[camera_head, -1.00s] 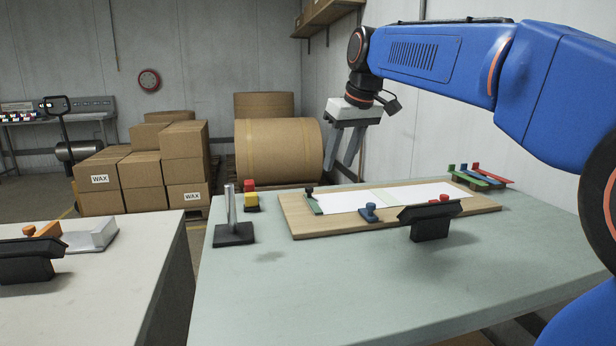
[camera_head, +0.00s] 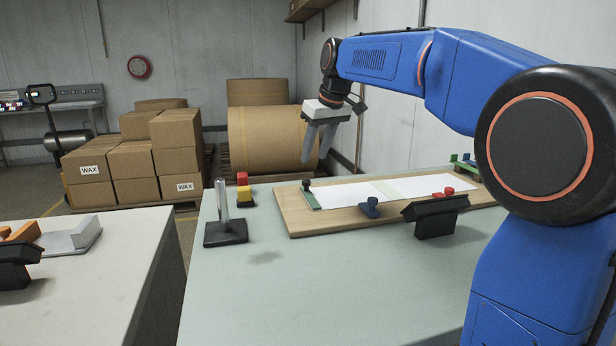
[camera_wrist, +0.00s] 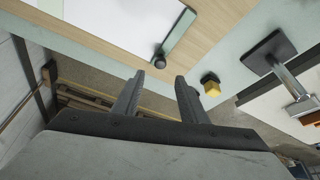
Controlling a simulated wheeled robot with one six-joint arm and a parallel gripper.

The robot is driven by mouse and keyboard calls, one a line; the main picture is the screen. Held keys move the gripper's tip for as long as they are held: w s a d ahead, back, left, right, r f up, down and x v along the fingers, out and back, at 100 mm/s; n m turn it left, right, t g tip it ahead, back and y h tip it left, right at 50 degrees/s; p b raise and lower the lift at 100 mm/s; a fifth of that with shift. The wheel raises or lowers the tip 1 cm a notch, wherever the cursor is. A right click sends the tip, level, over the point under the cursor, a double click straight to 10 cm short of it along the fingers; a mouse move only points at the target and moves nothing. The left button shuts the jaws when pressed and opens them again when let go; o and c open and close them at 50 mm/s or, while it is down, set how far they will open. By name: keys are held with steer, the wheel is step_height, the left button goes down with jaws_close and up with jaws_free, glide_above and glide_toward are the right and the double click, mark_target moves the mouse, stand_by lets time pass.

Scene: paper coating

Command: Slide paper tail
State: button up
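The white paper (camera_head: 350,191) lies flat on a wooden board (camera_head: 297,222) on the pale green table. A green bar with a dark knob (camera_head: 309,196) lies across the paper's left end. My gripper (camera_head: 317,158) hangs in the air behind the table's far edge, above and apart from the board. Its two fingers are spread and empty. In the wrist view the open fingers (camera_wrist: 158,85) point toward the board's edge, close to the knob (camera_wrist: 160,61) in the picture.
A black stand with a metal post (camera_head: 225,232) and a red and yellow block (camera_head: 243,188) stand left of the board. A paper roll (camera_head: 268,141) is behind.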

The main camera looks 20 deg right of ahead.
mark_target(307, 181)
steer(key=x, duration=0.9)
jaws_close()
